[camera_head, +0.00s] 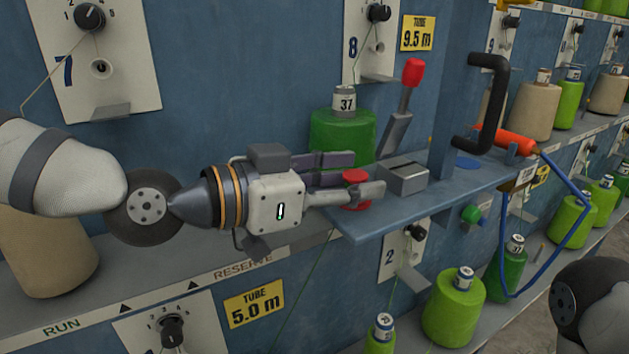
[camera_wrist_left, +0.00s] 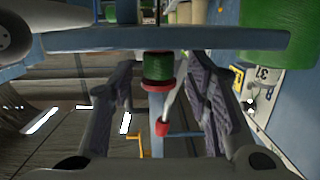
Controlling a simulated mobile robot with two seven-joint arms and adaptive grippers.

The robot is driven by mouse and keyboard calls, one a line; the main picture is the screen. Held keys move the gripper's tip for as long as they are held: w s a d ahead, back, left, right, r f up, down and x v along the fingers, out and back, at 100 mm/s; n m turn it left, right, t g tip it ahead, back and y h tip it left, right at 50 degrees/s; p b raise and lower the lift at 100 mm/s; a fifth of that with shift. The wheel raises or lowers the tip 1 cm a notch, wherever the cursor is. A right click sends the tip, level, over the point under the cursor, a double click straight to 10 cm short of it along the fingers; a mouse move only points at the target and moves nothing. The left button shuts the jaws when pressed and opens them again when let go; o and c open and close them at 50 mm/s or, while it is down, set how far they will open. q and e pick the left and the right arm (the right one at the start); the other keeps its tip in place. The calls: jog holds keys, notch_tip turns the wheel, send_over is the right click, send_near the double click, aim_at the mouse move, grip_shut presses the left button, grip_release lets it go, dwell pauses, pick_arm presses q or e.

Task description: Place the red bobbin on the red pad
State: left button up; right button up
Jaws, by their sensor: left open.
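A small bobbin with red flanges (camera_head: 355,176) stands on the blue shelf. In the left wrist view the bobbin (camera_wrist_left: 158,72) shows a green middle between its red ends. My left gripper (camera_head: 366,176) reaches in from the left, its open fingers on either side of the bobbin. In the left wrist view the fingers (camera_wrist_left: 159,78) stand apart with a gap on both sides of it. The near finger hides the bobbin's middle in the head view. I cannot make out a separate red pad; the red below the near finger may be the lower flange or a pad. My right gripper is out of view.
The blue shelf (camera_head: 420,208) also carries a grey block with a red-tipped lever (camera_head: 412,75) and a blue pad (camera_head: 467,162). A large green cone (camera_head: 342,135) stands behind the gripper. A black handle (camera_head: 490,100) and orange tube (camera_head: 507,139) with blue cord are at right.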

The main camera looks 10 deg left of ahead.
pick_arm(q)
jog(key=p+v, duration=0.2)
jog(key=v, duration=0.9)
jog(key=s+a+f+n+g+y, duration=0.1)
jog(key=s+f+n+g+y, duration=0.3)
jog(key=f, duration=1)
jog(key=s+f+n+g+y, duration=0.25)
jog(key=s+f, duration=0.35)
jog(key=f, duration=0.8)
jog(key=s+a+f+n+g+y, duration=0.2)
jog(key=s+a+f, duration=0.4)
jog(key=s, duration=0.4)
jog(key=s+a+f+n+g+y, duration=0.2)
jog(key=s+a+f, duration=0.4)
jog(key=s, duration=0.5)
notch_tip(320, 180, down, 2)
jog(key=shift+g+y, duration=0.65)
jog(key=shift+y, duration=0.6)
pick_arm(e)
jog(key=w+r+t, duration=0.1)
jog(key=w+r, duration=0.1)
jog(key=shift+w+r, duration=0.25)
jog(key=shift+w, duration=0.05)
pick_arm(q)
jog(key=shift+s+n, duration=0.1)
jog(key=shift+n, duration=0.25)
